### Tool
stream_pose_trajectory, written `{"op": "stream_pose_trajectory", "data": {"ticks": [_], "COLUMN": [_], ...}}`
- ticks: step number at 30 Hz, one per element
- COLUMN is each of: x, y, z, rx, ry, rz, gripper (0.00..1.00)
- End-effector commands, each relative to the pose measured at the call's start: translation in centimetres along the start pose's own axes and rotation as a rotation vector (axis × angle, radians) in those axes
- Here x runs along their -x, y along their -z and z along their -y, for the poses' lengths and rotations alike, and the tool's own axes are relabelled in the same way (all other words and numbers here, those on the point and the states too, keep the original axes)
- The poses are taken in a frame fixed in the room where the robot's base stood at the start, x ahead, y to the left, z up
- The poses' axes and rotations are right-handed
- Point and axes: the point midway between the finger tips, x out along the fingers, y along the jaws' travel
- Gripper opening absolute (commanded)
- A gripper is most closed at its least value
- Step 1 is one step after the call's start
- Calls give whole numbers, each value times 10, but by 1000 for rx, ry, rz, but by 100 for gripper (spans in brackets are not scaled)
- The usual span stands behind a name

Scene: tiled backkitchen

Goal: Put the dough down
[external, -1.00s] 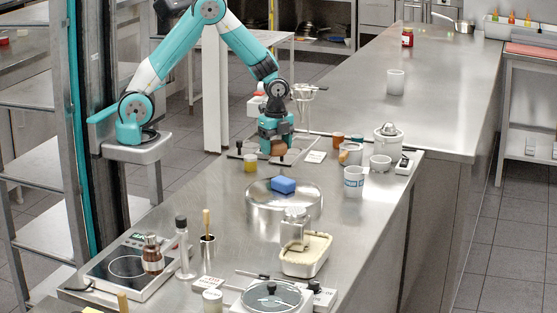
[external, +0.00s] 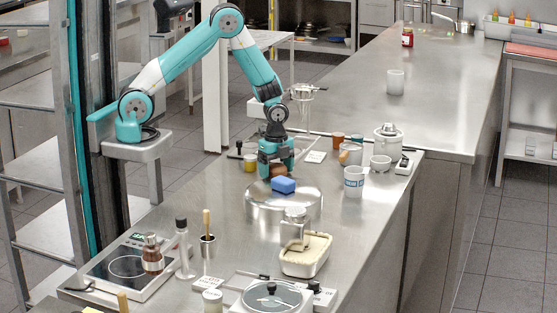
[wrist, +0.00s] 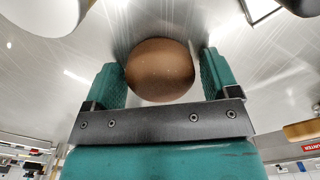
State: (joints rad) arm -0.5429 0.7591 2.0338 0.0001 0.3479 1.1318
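The dough is a smooth brown ball (wrist: 160,70) between the two teal fingers of my gripper (wrist: 162,78) in the wrist view. Both fingers lie close against its sides. In the external view my gripper (external: 276,162) points down over the far side of a round steel dish (external: 283,208), with the brown dough (external: 278,170) partly hidden between its fingers. Whether the dough touches the steel below cannot be told.
White cups (external: 354,181) and a lidded pot (external: 388,139) stand to the right. A rectangular tub (external: 305,257) is in front of the dish. Bare steel counter (external: 222,187) lies left of the dish.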

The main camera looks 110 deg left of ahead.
Motion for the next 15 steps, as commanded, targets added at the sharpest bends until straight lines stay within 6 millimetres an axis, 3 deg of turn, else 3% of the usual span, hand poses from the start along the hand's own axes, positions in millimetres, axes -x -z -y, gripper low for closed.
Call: {"op": "stream_pose_trajectory", "data": {"ticks": [9, 15], "x": [1, 21], "y": [0, 0], "z": [0, 1], "rx": [0, 0], "ry": [0, 4], "rz": [0, -2], "gripper": [93, 93]}}
